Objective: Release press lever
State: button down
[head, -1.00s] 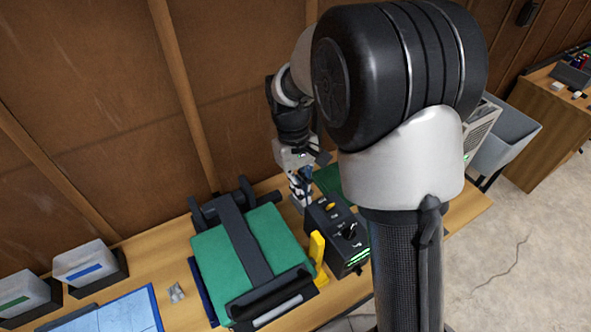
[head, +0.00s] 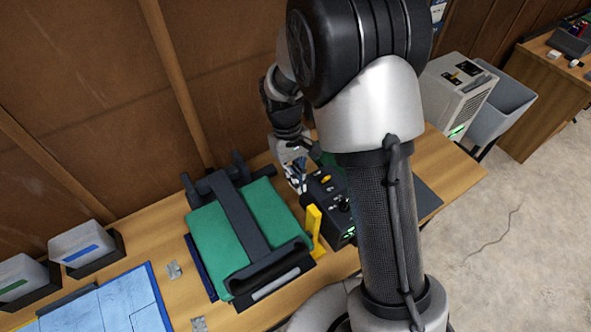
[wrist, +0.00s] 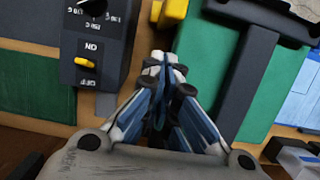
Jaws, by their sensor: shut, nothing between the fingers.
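The press (head: 272,221) has a green pad and stands on the bench. Its black lever arm (head: 240,218) runs over the pad to a crossbar handle (head: 268,266) at the front, lying low over the pad. The arm also shows in the wrist view (wrist: 245,75), right of my gripper. My gripper (head: 297,184) is shut and empty, behind the press's right side and beside the black control box (head: 327,188). In the wrist view, my closed fingertips (wrist: 162,66) lie between the box and the lever arm. Contact with either cannot be told.
A yellow upright piece (head: 313,230) stands between press and box. The box's yellow switch (wrist: 84,61) is close to my fingers. Grey bins (head: 80,243) and a blue-edged mat (head: 128,300) are at left. A white machine (head: 455,90) stands at right.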

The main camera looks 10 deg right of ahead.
jog(key=shift+s+d+f, duration=0.25)
jog(key=shift+s+f, duration=0.3)
jog(key=shift+s, duration=0.2)
jog(key=shift+s+d+f, duration=0.25)
jog(key=shift+s+f, duration=0.3)
jog(key=shift+s, duration=0.2)
jog(key=shift+s+d+f, duration=0.25)
jog(key=shift+s+f, duration=0.3)
jog(key=shift+s, duration=0.2)
jog(key=shift+s+b, duration=0.1)
jog(key=shift+b, duration=0.2)
